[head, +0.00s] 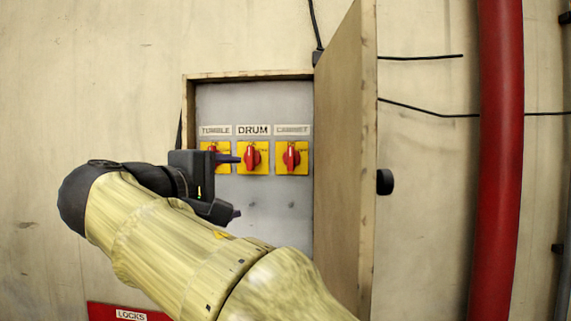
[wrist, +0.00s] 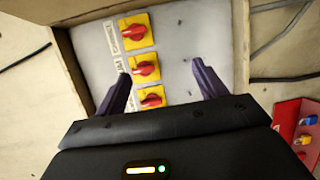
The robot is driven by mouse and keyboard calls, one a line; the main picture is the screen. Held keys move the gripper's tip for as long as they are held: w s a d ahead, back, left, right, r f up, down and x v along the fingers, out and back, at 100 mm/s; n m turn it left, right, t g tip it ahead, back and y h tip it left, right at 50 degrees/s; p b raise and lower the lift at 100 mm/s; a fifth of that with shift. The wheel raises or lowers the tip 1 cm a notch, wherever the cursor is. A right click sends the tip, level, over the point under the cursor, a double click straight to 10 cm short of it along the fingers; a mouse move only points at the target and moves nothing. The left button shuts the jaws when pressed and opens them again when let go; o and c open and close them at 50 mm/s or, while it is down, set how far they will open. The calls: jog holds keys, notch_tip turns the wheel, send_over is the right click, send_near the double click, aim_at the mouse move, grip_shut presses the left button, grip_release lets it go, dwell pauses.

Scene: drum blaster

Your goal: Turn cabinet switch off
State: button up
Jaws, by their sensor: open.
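The cabinet switch (head: 291,157) is a red knob on a yellow plate under the CABINET label, rightmost of three in the open wall box. Its knob looks roughly upright. In the wrist view the cabinet switch (wrist: 134,32) is the topmost one, beyond my fingertips. My gripper (head: 238,186) is open and empty, in front of the panel and to the lower left of the cabinet switch. In the wrist view my gripper (wrist: 160,68) has its fingers spread on either side of the middle switch's line of sight. No contact with the cabinet switch shows.
The drum switch (head: 251,157) is in the middle and the tumble switch (head: 215,157) at left, partly hidden by my gripper. The box door (head: 345,160) stands open at right with a black knob. A red pipe (head: 498,160) and a red LOCKS board (head: 125,312) are nearby.

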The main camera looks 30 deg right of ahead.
jog(key=shift+m+h, duration=0.5)
jog(key=r, duration=0.1)
jog(key=s+r, duration=0.2)
jog(key=r, duration=0.1)
jog(key=shift+d, duration=0.15)
jog(key=shift+w, duration=0.1)
jog(key=p, duration=0.7)
send_near(288, 159)
jog(key=x, duration=0.8)
jog(key=shift+w+d+r, duration=0.1)
jog(key=shift+w+d, duration=0.05)
jog(key=shift+d, duration=0.15)
jog(key=shift+w+d, duration=0.25)
jog(key=shift+d, duration=0.1)
jog(key=c, duration=1)
